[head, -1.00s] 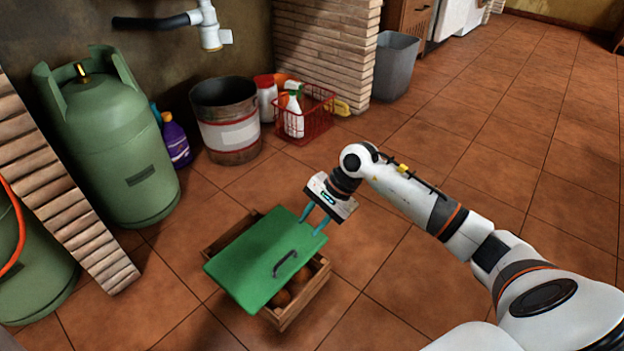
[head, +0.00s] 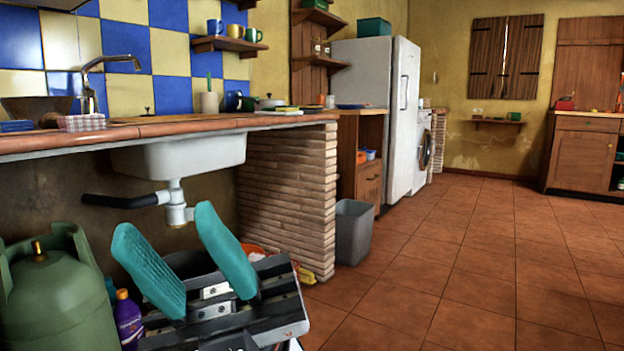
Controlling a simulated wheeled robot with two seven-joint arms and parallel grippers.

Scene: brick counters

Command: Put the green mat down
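My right gripper (head: 167,222) is large and close at the lower left of the head view. Its two teal fingers point up and stand well apart, with nothing between them. The green mat is not in view now. My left gripper is not in view.
A brick-sided counter (head: 290,190) with a sink (head: 185,155) runs along the left. A green gas cylinder (head: 50,295) and a purple bottle (head: 127,318) stand below it. A grey bin (head: 353,232) stands at the counter's end. The tiled floor (head: 460,265) to the right is clear.

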